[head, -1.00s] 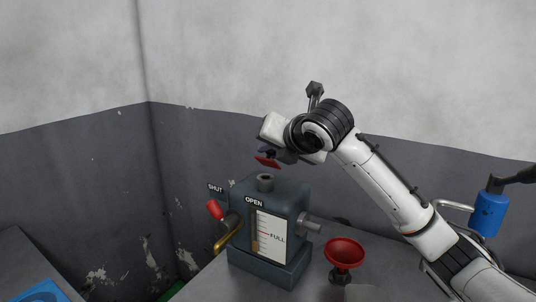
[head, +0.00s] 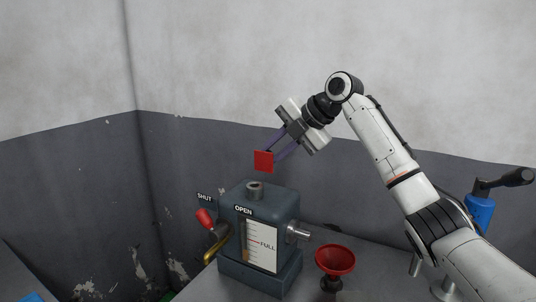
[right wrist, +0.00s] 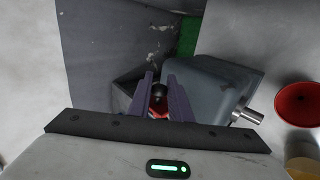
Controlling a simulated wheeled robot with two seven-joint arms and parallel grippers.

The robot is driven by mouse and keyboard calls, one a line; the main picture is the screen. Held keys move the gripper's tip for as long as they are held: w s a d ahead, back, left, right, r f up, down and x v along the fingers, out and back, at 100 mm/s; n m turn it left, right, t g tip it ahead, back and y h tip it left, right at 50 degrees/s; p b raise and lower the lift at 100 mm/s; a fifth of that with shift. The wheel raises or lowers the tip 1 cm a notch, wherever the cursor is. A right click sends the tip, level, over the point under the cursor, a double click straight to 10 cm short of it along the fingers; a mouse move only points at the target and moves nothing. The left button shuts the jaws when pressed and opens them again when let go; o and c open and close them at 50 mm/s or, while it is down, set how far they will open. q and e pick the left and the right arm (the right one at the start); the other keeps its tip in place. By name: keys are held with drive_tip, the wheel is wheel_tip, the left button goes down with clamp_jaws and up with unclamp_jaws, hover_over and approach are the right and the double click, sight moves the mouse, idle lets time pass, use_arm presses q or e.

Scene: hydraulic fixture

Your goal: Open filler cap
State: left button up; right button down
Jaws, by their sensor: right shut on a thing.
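The filler cap (head: 264,161) is a red, square-looking piece. My right gripper (head: 273,153) is shut on it and holds it in the air, clear of the tank and tilted on edge. In the right wrist view, red shows between the fingers (right wrist: 160,88), below a dark round part. The grey tank (head: 262,210) stands on the bench with its filler neck (head: 255,188) uncovered on top. The cap is above the neck and slightly right of it. My left gripper is not in view.
A red-handled lever (head: 205,217) is on the tank's left side, by the SHUT label. A metal spout (head: 299,232) sticks out on the right. A blue pump-like can (head: 480,210) is farther right.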

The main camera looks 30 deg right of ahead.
drive_tip(key=shift+w+d+f+y, duration=0.1)
drive_tip(key=shift+f+y, duration=0.05)
drive_tip(key=shift+y, duration=0.25)
drive_tip(key=c, duration=1.6)
unclamp_jaws()
drive_tip(key=shift+m, duration=0.3)
drive_tip(key=b+v, duration=0.1)
drive_tip(key=v, duration=0.9)
drive_tip(key=shift+w+d, duration=0.1)
drive_tip(key=shift+d, duration=0.05)
